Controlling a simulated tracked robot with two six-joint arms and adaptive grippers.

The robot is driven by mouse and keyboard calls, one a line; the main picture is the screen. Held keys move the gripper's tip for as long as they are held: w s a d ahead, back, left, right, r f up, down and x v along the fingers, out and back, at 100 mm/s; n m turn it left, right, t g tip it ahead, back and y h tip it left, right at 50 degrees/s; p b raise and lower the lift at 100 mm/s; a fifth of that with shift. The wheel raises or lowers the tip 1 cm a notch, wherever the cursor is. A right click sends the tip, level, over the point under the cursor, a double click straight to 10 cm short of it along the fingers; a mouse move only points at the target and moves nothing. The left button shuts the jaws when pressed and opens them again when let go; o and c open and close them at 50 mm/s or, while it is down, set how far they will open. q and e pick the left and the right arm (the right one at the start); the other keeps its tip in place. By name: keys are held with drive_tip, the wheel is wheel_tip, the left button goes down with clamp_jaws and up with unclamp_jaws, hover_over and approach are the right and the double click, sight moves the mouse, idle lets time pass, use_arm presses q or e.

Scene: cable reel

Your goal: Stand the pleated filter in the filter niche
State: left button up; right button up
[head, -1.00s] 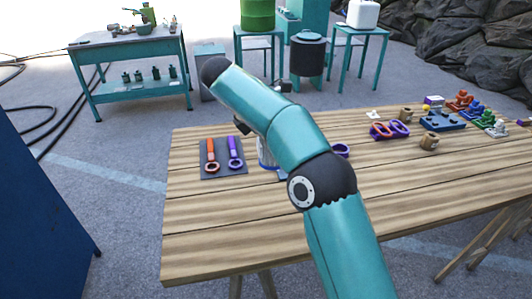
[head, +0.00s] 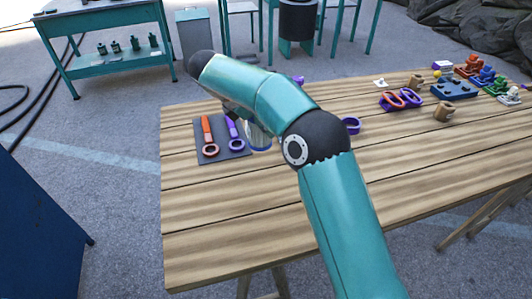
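One of my arms, the right, rises from the bottom right and bends left over the table. A small dark part (head: 236,108) shows under its far link, but its fingers cannot be made out. A pale, round thing with a blue lower rim (head: 259,137) stands on the table, partly hidden behind this arm; I cannot tell whether it is the pleated filter. I cannot make out the filter niche. My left gripper is not in view.
A dark mat (head: 222,153) holds an orange ring tool (head: 208,137) and a purple one (head: 234,134). A purple ring (head: 352,125), linked rings (head: 400,98), a blue block (head: 453,88) and coloured parts lie right. The front of the wooden table (head: 240,215) is clear.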

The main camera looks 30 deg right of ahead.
wheel_tip(320, 180, down, 10)
drive_tip(key=shift+f, duration=0.15)
drive_tip(key=o, duration=1.8)
drive_tip(key=shift+c, duration=0.2)
drive_tip(key=shift+a, duration=0.1)
